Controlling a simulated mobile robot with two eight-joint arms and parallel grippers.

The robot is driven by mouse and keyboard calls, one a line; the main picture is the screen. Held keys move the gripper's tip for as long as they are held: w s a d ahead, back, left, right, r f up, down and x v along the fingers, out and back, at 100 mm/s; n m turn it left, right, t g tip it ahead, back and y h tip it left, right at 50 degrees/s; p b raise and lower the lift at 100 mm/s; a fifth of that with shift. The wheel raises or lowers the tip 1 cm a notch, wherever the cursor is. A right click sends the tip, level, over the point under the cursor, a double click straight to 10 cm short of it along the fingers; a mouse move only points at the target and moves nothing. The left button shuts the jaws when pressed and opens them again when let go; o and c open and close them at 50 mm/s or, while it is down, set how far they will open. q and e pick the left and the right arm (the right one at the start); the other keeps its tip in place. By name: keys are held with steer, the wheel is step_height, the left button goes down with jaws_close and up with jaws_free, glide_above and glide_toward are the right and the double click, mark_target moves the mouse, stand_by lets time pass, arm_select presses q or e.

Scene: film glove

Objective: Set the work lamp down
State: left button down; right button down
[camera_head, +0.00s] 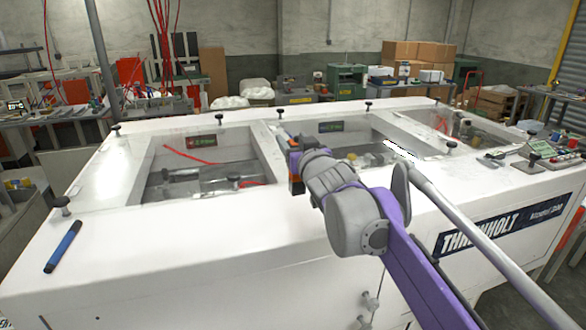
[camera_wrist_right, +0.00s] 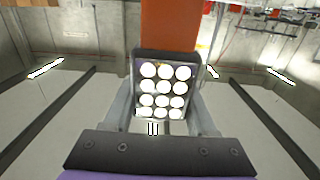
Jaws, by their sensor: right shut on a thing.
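The work lamp (camera_wrist_right: 168,30) has an orange body and a dark-framed panel of several bright round lights, which faces the right wrist camera. My right gripper (camera_wrist_right: 160,110) is shut on it, with a grey finger on each side of the panel. In the head view, a small orange and dark part of the lamp (camera_head: 296,186) shows at the end of my purple and grey right arm, over the white machine top (camera_head: 200,245). The arm hides much of it. I cannot tell whether the lamp touches the machine. My left gripper is not in view.
The machine top has glazed windows (camera_head: 200,160) with black knobs (camera_head: 61,203) around them. A blue and black pen-like stick (camera_head: 63,247) lies at the front left. A control panel (camera_head: 545,150) stands at the right end. The white front strip is mostly clear.

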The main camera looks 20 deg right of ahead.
steer(key=shift+w+f, duration=0.1)
steer(key=shift+f, duration=2.35)
steer(key=shift+f, duration=0.15)
steer(key=shift+c, duration=1)
jaws_free()
steer(key=s+b, duration=0.1)
steer(key=s, duration=1.1)
steer(key=shift+d+b, duration=0.2)
steer(key=shift+b, duration=0.1)
